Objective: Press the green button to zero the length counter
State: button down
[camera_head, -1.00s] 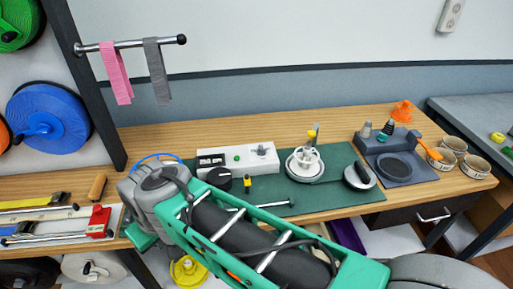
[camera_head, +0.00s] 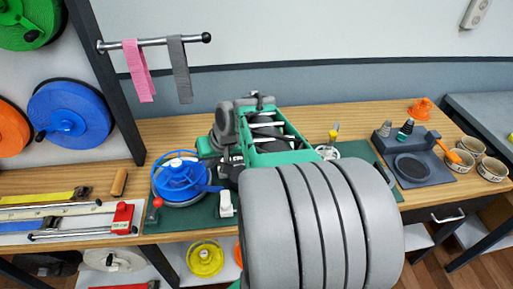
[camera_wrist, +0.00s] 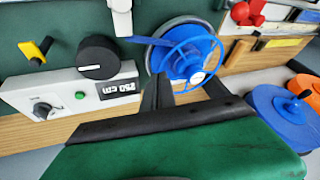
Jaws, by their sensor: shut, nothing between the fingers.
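The green button (camera_wrist: 80,95) is a small round button on a white control box (camera_wrist: 62,96) in the wrist view, left of my gripper. A display (camera_wrist: 118,87) on the box reads 250 cm, upside down in this view. A large black knob (camera_wrist: 98,58) stands just above the button. My gripper (camera_wrist: 186,86) is shut and empty, apart from the box, pointing toward the blue reel (camera_wrist: 182,52). In the head view my arm hides the control box and the button.
The blue reel (camera_head: 181,180) and a white lever (camera_head: 226,204) sit on the green mat (camera_head: 200,220). A red clamp (camera_head: 122,214) lies on the left. A dark stand (camera_head: 411,168) and several cups (camera_head: 472,147) are on the right. Pink and grey straps hang from a rail (camera_head: 155,43).

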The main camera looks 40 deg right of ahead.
jog(key=d+r+m+t+p, duration=0.2)
jog(key=d+m+t, duration=0.1)
jog(key=d, duration=1.5)
jog(key=shift+s+d+r+m+t+h+p, duration=0.2)
jog(key=shift+s+r+m+t+h+p, duration=0.15)
jog(key=shift+m, duration=0.55)
notch_tip(320, 180, down, 9)
jog(key=b, duration=0.6)
jog(key=shift+r, duration=0.15)
jog(key=shift+f+b, duration=0.45)
